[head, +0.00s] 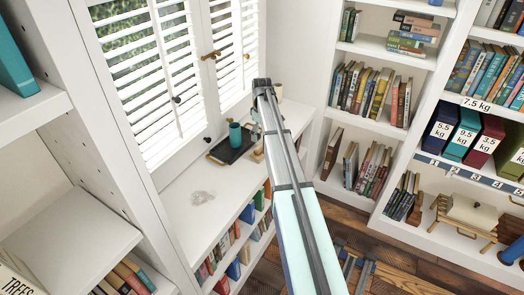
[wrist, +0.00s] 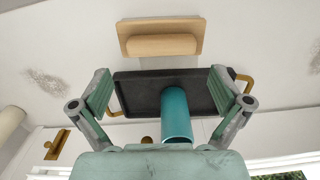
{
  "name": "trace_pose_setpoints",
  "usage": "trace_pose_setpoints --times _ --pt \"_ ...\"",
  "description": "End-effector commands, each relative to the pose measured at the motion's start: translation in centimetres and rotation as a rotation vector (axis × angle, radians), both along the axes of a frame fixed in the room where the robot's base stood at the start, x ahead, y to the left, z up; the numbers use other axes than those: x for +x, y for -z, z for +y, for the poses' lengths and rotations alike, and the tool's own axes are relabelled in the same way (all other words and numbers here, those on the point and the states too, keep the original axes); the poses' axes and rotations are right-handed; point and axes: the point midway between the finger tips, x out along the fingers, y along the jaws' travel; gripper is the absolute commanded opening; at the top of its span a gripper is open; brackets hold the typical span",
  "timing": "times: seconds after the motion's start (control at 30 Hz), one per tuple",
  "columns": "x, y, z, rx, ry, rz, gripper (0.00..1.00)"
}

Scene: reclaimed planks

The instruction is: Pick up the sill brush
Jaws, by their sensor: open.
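The likely sill brush is a pale wooden block with a rounded grip (wrist: 160,40), lying on the white sill in the wrist view, beyond the dark tray (wrist: 135,95). In the head view a small part of it (head: 258,156) shows beside the arm. My gripper (wrist: 160,85) is open and empty, its fingers apart to either side of the tray and a teal cup (wrist: 176,115). In the head view my gripper (head: 256,130) is mostly hidden behind my arm. I cannot tell its height above the sill.
The tray has brass handles and carries the teal cup (head: 235,134). Grey dust (head: 203,197) lies on the nearer sill. Shuttered windows (head: 150,80) line the left; bookshelves (head: 385,50) stand right.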

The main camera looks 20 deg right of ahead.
Motion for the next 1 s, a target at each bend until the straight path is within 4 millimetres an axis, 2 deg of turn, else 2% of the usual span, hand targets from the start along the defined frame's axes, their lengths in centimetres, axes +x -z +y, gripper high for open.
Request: trace_pose_setpoints --times 0.37,0.7,0.93,0.97,1.0 --pt "-0.2 2.2 0.0 0.000 0.000 0.001 1.00" --pt "-0.3 6.2 0.0 0.001 0.000 0.000 1.00" --pt "-0.3 6.5 0.0 0.000 0.000 0.000 1.00" --pt "-0.3 6.5 0.0 0.000 0.000 0.000 0.93" --pt "-0.3 6.5 0.0 0.000 0.000 0.000 0.79"
